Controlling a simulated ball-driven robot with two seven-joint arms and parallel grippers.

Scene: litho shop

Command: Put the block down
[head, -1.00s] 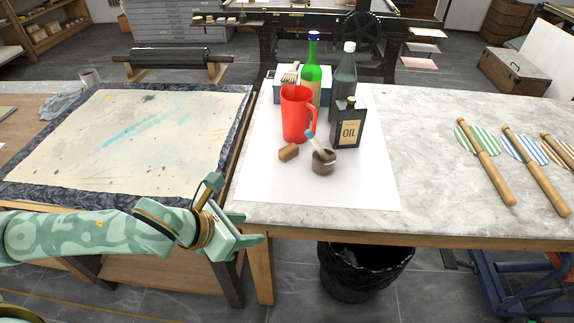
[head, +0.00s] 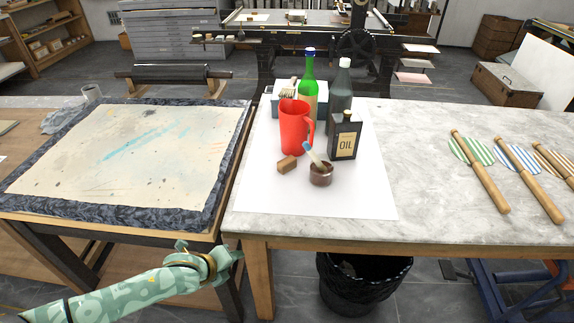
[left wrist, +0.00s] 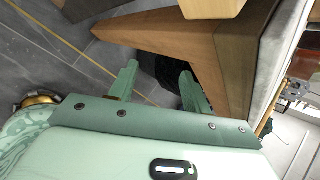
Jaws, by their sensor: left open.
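A small brown block (head: 287,165) lies on the white sheet (head: 300,205) on the marble-topped table. It sits in front of the red jug (head: 294,128) and to the left of a small dark pot (head: 320,176) with a brush in it. My left gripper (head: 236,256) is below the tabletop level, in front of the gap between the two tables, apart from the block. In the left wrist view its two fingers (left wrist: 158,84) are spread with nothing between them. The block does not show in that view. My right gripper is not in view.
A green bottle (head: 308,88), a grey bottle (head: 341,90) and a black oil can (head: 345,137) stand behind the block. A wooden table leg (left wrist: 235,65) is close to my left gripper. A black basket (head: 364,284) stands below.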

